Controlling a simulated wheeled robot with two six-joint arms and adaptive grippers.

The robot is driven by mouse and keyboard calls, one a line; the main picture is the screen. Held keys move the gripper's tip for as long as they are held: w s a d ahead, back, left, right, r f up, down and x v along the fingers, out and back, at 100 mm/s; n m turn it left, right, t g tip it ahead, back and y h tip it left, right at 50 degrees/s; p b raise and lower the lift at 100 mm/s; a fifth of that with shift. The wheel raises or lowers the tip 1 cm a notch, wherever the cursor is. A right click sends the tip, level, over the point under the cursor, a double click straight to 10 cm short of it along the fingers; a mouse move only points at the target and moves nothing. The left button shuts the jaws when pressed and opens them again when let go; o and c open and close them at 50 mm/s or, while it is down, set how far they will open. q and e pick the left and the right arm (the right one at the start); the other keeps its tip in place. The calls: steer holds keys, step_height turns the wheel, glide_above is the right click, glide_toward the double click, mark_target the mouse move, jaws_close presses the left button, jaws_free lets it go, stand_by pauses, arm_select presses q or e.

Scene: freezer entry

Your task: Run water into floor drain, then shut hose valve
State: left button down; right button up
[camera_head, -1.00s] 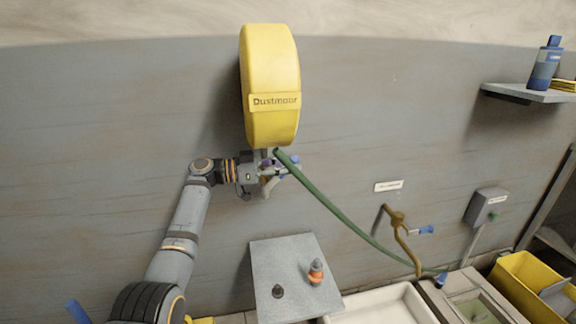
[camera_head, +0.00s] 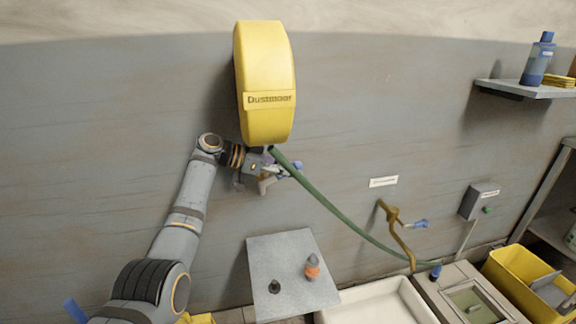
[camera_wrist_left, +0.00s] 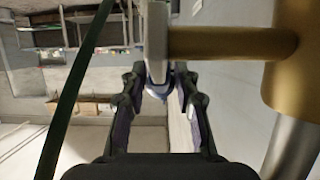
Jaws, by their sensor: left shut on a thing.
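The yellow hose reel (camera_head: 264,75) labelled "Dustmoor" hangs on the grey wall. The hose valve, with a brass body (camera_wrist_left: 230,43) and a grey lever (camera_wrist_left: 157,40), is directly below it. My left gripper (camera_head: 282,170) is at this valve, shut on the lever; its fingers (camera_wrist_left: 163,90) lie on both sides of the lever's blue-tipped end in the left wrist view. The green hose (camera_head: 330,208) runs from below the reel down to the right. Its blue end (camera_head: 436,271) is beside the recessed floor drain (camera_head: 460,294). I cannot tell whether water runs. My right gripper is not in view.
A second brass tap (camera_head: 393,217) with a blue lever is on the wall to the right. A grey table (camera_head: 262,250) with small objects and a white basin (camera_head: 385,305) stand below. A yellow bin (camera_head: 507,268) is at right; a grey switch box (camera_head: 481,200) is above it.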

arm_select(q)
steer(key=c, duration=1.3)
jaws_free()
steer(key=v, duration=1.2)
